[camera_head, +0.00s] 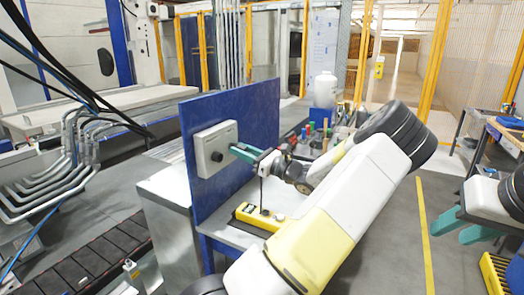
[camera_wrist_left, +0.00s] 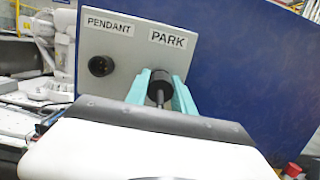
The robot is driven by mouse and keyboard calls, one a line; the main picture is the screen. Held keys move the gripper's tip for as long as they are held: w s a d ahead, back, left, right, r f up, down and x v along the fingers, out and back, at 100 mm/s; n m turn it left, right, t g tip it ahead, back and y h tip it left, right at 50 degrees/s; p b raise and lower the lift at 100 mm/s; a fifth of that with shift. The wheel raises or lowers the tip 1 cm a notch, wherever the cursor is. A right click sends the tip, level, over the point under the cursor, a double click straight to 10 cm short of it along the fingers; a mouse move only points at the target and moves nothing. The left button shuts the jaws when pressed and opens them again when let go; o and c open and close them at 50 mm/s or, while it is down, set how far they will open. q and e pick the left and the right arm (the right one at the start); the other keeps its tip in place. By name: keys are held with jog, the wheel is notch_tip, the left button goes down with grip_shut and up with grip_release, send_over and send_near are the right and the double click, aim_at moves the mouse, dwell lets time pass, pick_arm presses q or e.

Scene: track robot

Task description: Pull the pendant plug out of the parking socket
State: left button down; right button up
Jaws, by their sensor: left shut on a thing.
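A grey socket box (camera_head: 212,138) is fixed to a blue upright panel (camera_head: 262,105). In the left wrist view the box (camera_wrist_left: 130,52) carries the labels PENDANT and PARK. The dark round PENDANT socket (camera_wrist_left: 101,66) has nothing in it. My left gripper (camera_head: 240,150) reaches the box, its teal fingers shut on the black plug (camera_wrist_left: 160,88) below the PARK label. How deep the plug sits is hidden. A dark cable (camera_head: 262,190) hangs from the gripper area towards the yellow pendant (camera_head: 258,217) on the bench. My right gripper (camera_head: 460,228) is open and empty at the right.
The bench (camera_head: 232,237) stands in front of the blue panel. A white bottle (camera_head: 325,88) and several small tools stand behind my left arm. A conveyor (camera_head: 90,255) runs at lower left. The floor between my left arm and the right side is clear.

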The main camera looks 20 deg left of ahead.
pick_arm(q)
jog(key=shift+d, duration=0.25)
jog(key=shift+r+v, duration=0.2)
jog(key=shift+v, duration=0.8)
jog(key=shift+r+v, duration=0.2)
jog(key=shift+v, duration=0.75)
